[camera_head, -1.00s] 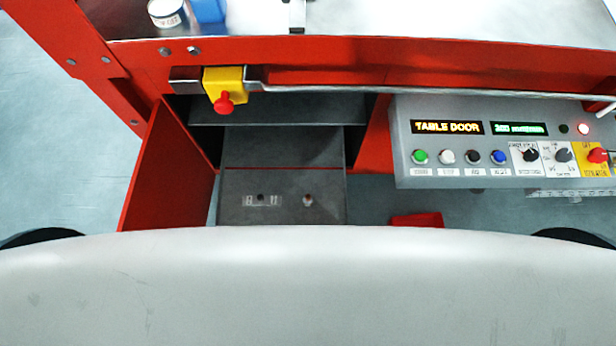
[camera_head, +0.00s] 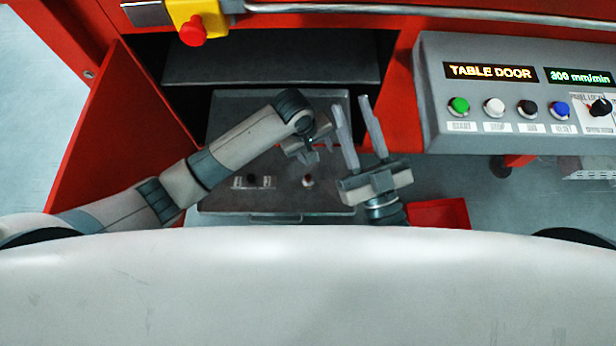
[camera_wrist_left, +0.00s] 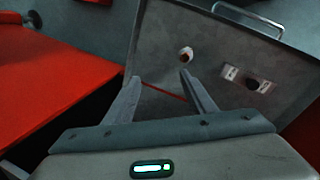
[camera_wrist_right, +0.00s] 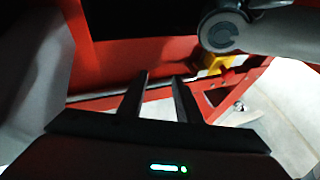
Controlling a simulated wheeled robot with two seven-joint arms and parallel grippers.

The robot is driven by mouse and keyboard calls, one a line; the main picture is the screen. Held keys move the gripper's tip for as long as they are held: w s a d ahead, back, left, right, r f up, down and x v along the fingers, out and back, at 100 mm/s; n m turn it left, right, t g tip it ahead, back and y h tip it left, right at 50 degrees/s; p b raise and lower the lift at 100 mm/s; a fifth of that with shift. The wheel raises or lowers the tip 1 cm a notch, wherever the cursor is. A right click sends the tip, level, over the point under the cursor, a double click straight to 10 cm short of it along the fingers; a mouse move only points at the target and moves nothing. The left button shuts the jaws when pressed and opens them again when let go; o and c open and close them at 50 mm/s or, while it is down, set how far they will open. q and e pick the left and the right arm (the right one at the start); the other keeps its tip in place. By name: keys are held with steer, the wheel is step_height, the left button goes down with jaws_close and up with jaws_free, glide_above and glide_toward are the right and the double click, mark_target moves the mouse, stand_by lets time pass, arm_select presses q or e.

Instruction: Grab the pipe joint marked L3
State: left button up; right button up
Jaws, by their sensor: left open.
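A grey metal tray (camera_head: 330,205) sits low in the red machine's opening. A small whitish piece with a dark centre (camera_head: 308,181) lies on it, and it also shows in the left wrist view (camera_wrist_left: 186,54). A dark round piece (camera_head: 252,181) sits between two pale marked patches. No L3 marking is readable, so I cannot tell which is L3. My left gripper (camera_head: 320,143) is above the tray; its fingers are apart and empty in the left wrist view (camera_wrist_left: 156,78). My right gripper (camera_head: 349,104) is open and empty, right of the left one, fingers pointing up the picture.
An open red door panel (camera_head: 118,140) stands left of the tray. A control panel (camera_head: 430,95) is at the right, with a red bin (camera_head: 440,213) below it. A yellow emergency-stop box (camera_head: 200,15) and a metal bar are above. My two grippers are close together.

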arm_select(q)
steer(key=a+b, duration=0.1)
steer(key=s+a+n+y+b, duration=0.1)
steer(key=a+y+b, duration=0.1)
steer(key=shift+s+r+g, duration=0.1)
steer(key=shift+s+g, duration=0.15)
steer(key=shift+g, duration=0.15)
arm_select(e)
steer(key=s+d+r+t+y, duration=0.1)
steer(key=s+r+t, duration=0.3)
steer(key=r, duration=0.5)
steer(key=shift+s+d+m, duration=0.3)
steer(key=shift+s+d, duration=0.15)
steer(key=shift+s, duration=0.75)
arm_select(q)
steer(key=shift+b, duration=0.3)
